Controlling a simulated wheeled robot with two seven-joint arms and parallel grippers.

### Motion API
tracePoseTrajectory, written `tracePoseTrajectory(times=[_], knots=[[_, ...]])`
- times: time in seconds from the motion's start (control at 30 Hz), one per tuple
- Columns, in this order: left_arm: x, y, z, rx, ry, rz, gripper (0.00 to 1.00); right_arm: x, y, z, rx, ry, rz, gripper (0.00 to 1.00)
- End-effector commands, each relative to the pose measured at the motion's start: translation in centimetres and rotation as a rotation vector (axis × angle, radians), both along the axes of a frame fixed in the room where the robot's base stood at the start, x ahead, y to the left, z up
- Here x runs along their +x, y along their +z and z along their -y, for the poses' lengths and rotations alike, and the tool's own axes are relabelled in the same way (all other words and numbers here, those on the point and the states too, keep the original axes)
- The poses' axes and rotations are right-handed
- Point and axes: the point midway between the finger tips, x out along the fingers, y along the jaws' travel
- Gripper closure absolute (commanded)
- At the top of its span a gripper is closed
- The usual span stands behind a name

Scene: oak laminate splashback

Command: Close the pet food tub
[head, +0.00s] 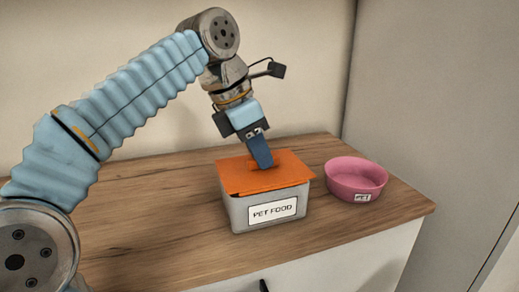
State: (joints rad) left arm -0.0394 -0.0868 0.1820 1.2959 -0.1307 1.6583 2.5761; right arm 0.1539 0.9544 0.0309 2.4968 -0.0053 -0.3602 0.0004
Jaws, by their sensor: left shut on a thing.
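The pet food tub (240,215) is a pale grey box with a white "PET FOOD" label on its front, standing on the wooden counter. Its flat orange lid (245,182) lies over the top of the tub and covers the opening. I cannot tell whether the lid is fully seated all round. My left gripper (265,163) points down from above and is shut on the lid's raised orange handle, which its fingers partly hide. My right gripper is not in view.
A pink pet bowl (355,176) stands on the counter (150,215) just right of the tub. The counter left of the tub is clear. Walls stand behind and at the right; white cabinet fronts are below the front edge.

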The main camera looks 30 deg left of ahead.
Motion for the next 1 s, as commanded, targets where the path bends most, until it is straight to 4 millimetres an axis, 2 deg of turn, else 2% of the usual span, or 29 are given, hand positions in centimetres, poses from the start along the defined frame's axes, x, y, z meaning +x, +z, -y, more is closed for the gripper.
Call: tracePoseTrajectory(times=[1.0], knots=[[-0.02, -0.89, -0.01, 0.000, 0.001, 0.000, 1.00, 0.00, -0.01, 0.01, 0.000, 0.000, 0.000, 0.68]])
